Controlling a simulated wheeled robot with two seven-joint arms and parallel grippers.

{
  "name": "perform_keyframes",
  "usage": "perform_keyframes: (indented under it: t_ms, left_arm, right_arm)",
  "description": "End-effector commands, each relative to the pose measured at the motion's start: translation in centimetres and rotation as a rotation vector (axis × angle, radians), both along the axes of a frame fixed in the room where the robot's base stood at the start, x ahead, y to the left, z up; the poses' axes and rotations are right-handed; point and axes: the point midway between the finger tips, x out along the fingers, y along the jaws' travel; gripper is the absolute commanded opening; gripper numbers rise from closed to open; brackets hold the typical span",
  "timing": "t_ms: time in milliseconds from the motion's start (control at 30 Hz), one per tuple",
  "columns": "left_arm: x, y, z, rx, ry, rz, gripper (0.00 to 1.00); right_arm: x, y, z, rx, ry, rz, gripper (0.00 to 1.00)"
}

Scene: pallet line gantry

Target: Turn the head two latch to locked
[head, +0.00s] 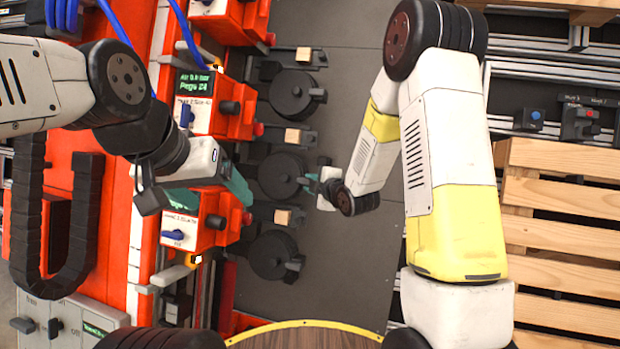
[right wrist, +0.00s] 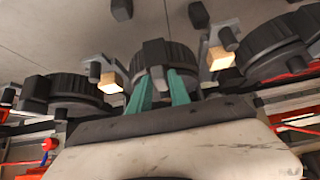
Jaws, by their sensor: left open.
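Red head units carry small screens, white label plates and blue turning levers; the labels are too small to read surely. One blue lever (head: 186,115) is on the upper unit (head: 228,112) and points up and down. Another blue lever (head: 172,235) is on the lower unit (head: 212,222) and lies sideways. My left gripper (head: 226,190) is open, with teal fingers just above the lower unit. My right gripper (head: 309,182) is at the middle black drum (head: 280,176). In the right wrist view its teal fingers (right wrist: 163,84) straddle the drum's dark tab (right wrist: 153,52); contact is unclear.
Other black drums stand above (head: 290,95) and below (head: 272,255), with wooden blocks (head: 283,217) beside them. A black cable chain (head: 30,230) hangs at left. Wooden pallets (head: 560,225) stand at right. The grey panel (head: 340,90) is mostly clear.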

Motion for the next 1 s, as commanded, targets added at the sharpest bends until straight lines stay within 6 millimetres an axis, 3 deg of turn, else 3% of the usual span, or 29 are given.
perform_keyframes:
  t_ms: [67,433,800,1000]
  left_arm:
    - [0.0,0.0,0.0,0.0,0.0,0.0,0.79]
    - [0.0,0.0,0.0,0.0,0.0,0.0,0.79]
    - [0.0,0.0,0.0,0.0,0.0,0.0,0.79]
    - [0.0,0.0,0.0,0.0,0.0,0.0,0.79]
  right_arm:
    - [0.0,0.0,0.0,-0.001,0.0,0.0,0.4]
    - [-0.3,-0.2,0.2,-0.002,-0.001,0.001,0.4]
    - [-5.2,-2.5,2.3,-0.001,-0.001,-0.001,0.4]
    - [-6.5,-3.1,2.7,-0.001,0.0,0.0,0.4]
